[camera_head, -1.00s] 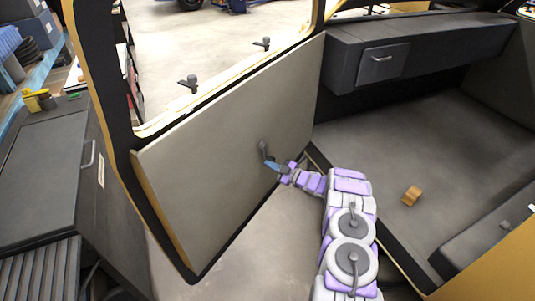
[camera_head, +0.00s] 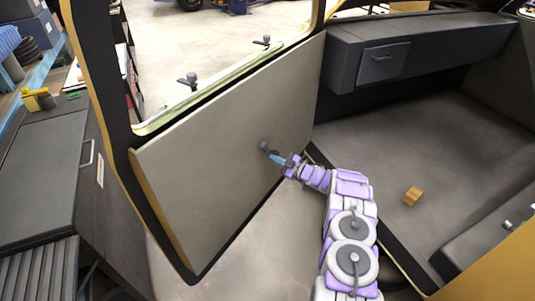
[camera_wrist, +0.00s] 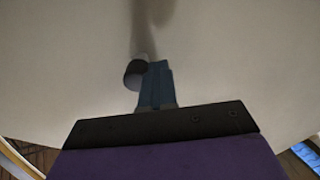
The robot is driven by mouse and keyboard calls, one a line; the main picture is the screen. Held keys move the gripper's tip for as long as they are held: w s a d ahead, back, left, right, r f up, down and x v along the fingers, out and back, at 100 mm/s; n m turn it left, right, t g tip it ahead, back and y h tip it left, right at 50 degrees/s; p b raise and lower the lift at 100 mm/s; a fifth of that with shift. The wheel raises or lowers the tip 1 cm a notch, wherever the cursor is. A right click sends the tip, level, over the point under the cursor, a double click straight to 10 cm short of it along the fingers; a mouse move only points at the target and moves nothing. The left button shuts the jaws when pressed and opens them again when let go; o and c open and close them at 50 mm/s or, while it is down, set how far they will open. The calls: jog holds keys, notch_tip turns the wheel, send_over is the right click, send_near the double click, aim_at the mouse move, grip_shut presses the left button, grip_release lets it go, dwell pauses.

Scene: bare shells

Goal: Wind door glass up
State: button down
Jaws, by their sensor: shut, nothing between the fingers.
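The door (camera_head: 215,165) stands with its grey inner panel facing me and a dark window frame above it. A pale greenish strip along the sill (camera_head: 215,92) looks like the top edge of the door glass. The dark crank (camera_head: 263,145) sits on the panel's right half. My gripper (camera_head: 275,158) has its blue fingers shut, with nothing between them, at the crank's outer end. In the wrist view, the fingers (camera_wrist: 156,84) are beside a dark round knob (camera_wrist: 135,74) on their left, seemingly touching it. The crank's arm is partly hidden there.
A dark dashboard (camera_head: 420,45) is at the upper right. A small orange block (camera_head: 412,195) lies on the cab floor. A dark cabinet (camera_head: 45,175) stands at left.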

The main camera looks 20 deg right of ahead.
jog(key=shift+d, duration=0.15)
jog(key=shift+w+d+r+b, duration=0.15)
jog(key=shift+w+d+b, duration=0.25)
jog(key=shift+d, duration=0.25)
jog(key=shift+w+d+r, duration=0.4)
jog(key=shift+d+r, duration=0.1)
jog(key=shift+d, duration=0.05)
dwell(0.3)
jog(key=shift+w+d+r+b, duration=0.25)
jog(key=shift+d+r+b, duration=0.25)
jog(key=shift+r, duration=0.1)
jog(key=shift+d, duration=0.15)
